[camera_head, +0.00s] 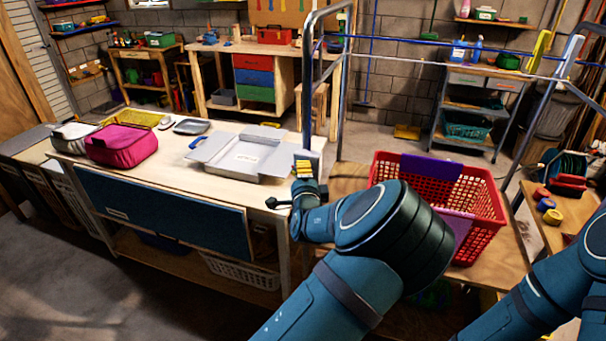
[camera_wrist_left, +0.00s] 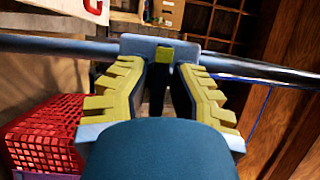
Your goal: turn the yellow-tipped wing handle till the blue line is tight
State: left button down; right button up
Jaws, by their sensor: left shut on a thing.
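My left gripper (camera_head: 304,172) is beside the steel frame post at the right end of the workbench, its yellow finger pads raised. In the left wrist view, the left gripper (camera_wrist_left: 160,75) has its fingers on either side of a small part in front of a blue-grey plate on a steel bar. A small yellow tip of the wing handle (camera_wrist_left: 164,54) shows between the fingertips. The rest of the handle is hidden by the fingers. The blue line (camera_head: 450,45) runs across the frame; it also shows in the left wrist view (camera_wrist_left: 262,105). My right gripper is out of view.
A red basket (camera_head: 487,212) stands just right of my left arm. A grey open tray (camera_head: 240,157) and a pink bag (camera_head: 120,145) lie on the bench. The steel frame post (camera_head: 307,90) rises close to my left gripper.

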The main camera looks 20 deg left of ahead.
pick_arm(q)
jog(key=shift+w+r, duration=0.1)
jog(key=shift+r, duration=0.2)
jog(key=c, duration=1)
grip_release()
jog(key=shift+w+a+f, duration=0.1)
jog(key=shift+f, duration=0.15)
jog(key=v, duration=1.2)
